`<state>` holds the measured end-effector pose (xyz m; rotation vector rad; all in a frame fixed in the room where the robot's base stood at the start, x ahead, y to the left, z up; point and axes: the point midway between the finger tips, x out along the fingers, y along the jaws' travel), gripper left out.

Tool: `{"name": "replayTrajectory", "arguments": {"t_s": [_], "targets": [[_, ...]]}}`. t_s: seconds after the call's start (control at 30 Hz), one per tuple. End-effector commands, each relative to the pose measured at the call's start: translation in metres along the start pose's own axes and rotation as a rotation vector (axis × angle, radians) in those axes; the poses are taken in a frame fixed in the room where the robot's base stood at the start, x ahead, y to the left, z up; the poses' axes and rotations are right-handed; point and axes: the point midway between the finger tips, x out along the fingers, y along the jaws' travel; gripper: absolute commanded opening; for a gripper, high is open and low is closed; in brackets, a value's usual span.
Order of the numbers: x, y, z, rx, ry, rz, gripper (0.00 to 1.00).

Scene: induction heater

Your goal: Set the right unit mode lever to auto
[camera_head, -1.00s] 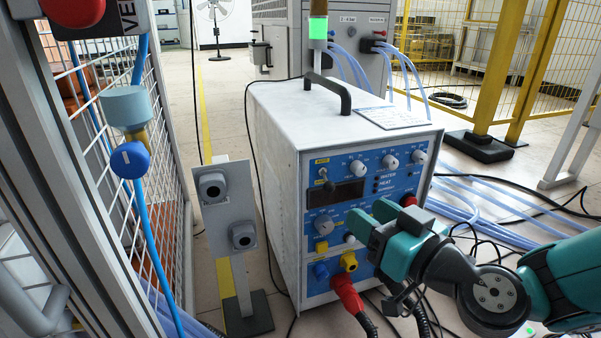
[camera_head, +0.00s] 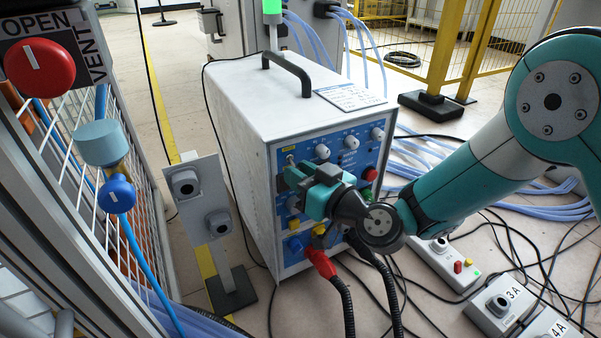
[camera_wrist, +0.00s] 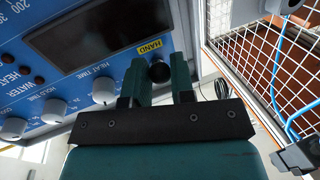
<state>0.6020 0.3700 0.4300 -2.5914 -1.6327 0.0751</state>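The heater unit (camera_head: 239,110) is a white box with a blue control panel (camera_head: 355,160). Its mode lever (camera_head: 291,159) is at the panel's upper left, below a yellow label. In the wrist view the lever's dark round tip (camera_wrist: 160,72) shows beside the yellow HAND label (camera_wrist: 150,46). My gripper (camera_head: 294,180) is in front of the panel, just below the lever. In the wrist view my gripper (camera_wrist: 160,75) is open, and the lever tip shows in the gap between the fingers. Contact cannot be told. The other lever label is hidden there.
A grey post with two round sockets (camera_head: 202,200) stands left of the unit. A mesh fence (camera_head: 120,200) with a red knob (camera_head: 40,67) is at the left. A red plug (camera_head: 320,262) and cables hang below my gripper. Switch boxes (camera_head: 500,300) lie at the right.

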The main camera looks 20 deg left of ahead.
Motion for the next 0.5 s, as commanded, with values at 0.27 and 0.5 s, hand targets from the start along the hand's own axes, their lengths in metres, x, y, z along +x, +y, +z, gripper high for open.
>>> {"name": "replayTrajectory", "arguments": {"t_s": [0.27, 0.5], "targets": [[-0.001, 0.000, -0.002, 0.002, -0.004, 0.001, 0.00], [-0.002, 0.000, -0.010, 0.015, -0.048, 0.006, 0.00]]}}
